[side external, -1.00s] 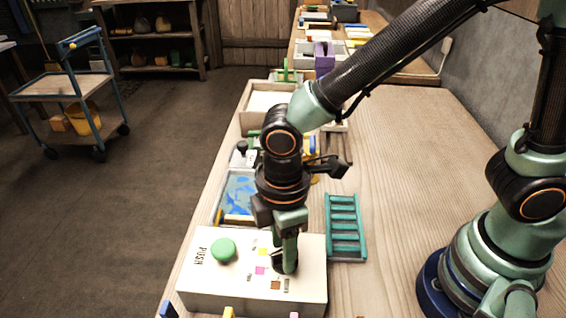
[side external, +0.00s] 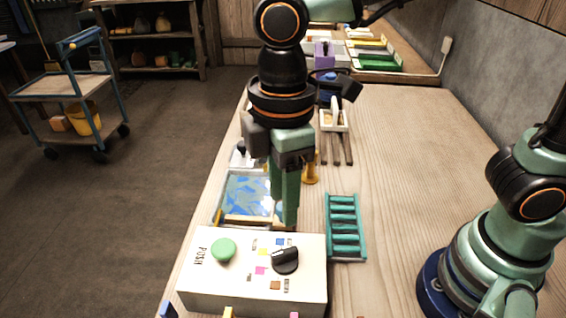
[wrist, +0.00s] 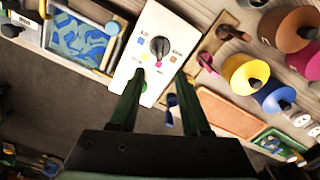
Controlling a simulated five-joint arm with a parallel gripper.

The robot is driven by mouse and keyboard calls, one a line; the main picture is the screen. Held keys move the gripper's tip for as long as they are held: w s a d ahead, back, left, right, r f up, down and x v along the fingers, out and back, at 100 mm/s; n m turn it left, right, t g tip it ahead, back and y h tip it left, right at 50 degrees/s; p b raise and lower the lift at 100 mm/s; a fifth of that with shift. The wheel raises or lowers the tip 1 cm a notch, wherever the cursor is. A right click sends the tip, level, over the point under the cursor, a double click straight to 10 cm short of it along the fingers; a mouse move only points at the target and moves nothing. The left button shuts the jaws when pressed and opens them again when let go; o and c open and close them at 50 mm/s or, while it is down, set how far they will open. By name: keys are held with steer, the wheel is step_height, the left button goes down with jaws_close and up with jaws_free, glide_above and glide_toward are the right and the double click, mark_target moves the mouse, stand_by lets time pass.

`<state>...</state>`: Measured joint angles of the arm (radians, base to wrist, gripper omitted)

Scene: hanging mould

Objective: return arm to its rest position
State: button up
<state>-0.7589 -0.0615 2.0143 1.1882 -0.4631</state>
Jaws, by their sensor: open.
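My gripper (side external: 283,205) points straight down, open and empty, above the far edge of the white control box (side external: 215,284). The box carries a green button (side external: 223,250) marked PUSH and a black knob (side external: 285,260) with coloured squares around it. The gripper is clear of the knob. In the wrist view my two green fingers (wrist: 160,76) stand apart with nothing between them, and the knob (wrist: 159,47) shows just beyond the tips. The upper part of my arm is cut off by the top of the side view.
A teal rack (side external: 358,230) lies right of the box. A blue-patterned tray (side external: 248,193) sits behind it. Coloured spools (wrist: 240,74) stand near the box in the wrist view. The wooden table (side external: 425,150) is clear to the right. A trolley (side external: 75,88) stands on the floor.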

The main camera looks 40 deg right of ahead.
steer(key=shift+r, duration=0.25)
steer(key=shift+d, duration=0.1)
steer(key=w+d+r+m+t, duration=0.1)
steer(key=w+d+m+t, duration=0.1)
steer(key=d+m, duration=0.5)
steer(key=w+d+r+m+t, duration=0.1)
steer(key=d+m, duration=0.6)
steer(key=d, duration=0.9)
steer(key=w+t, duration=0.1)
steer(key=t, duration=0.1)
steer(key=shift+r+t, duration=0.3)
steer(key=shift+r, duration=0.05)
